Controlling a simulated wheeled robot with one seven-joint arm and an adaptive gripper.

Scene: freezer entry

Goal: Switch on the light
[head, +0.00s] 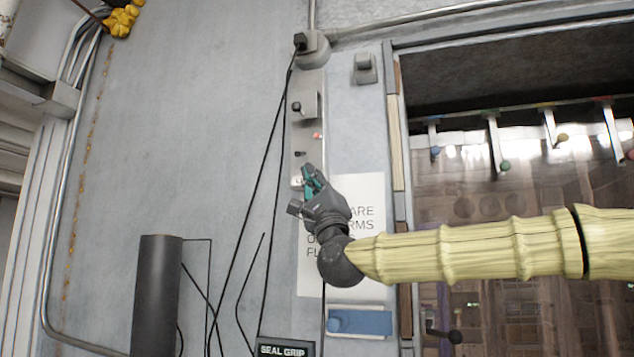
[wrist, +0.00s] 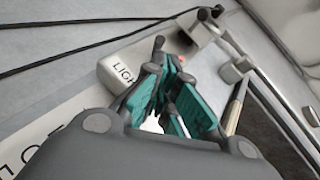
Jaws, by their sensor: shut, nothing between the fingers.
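A narrow light-grey switch panel (head: 312,85) is fixed upright on the wall. It carries a dark knob on a bracket, a small red lamp (head: 317,135) and a small dark lever (head: 300,154) below. In the wrist view the panel (wrist: 112,62) shows part of a label reading "LIGH", the rest hidden by my fingers. My gripper (head: 309,172), with teal finger pads, is at the lower end of the panel, just below the lever. It is shut and empty, and it also shows in the wrist view (wrist: 170,72). I cannot tell whether it touches the panel.
A paper sign (head: 362,192) hangs behind my gripper, partly covered by my arm. Black cables (head: 262,165) run down left of the panel. A small grey box (head: 365,68) is at upper right. A doorway with hanging strips (head: 500,190) lies to the right.

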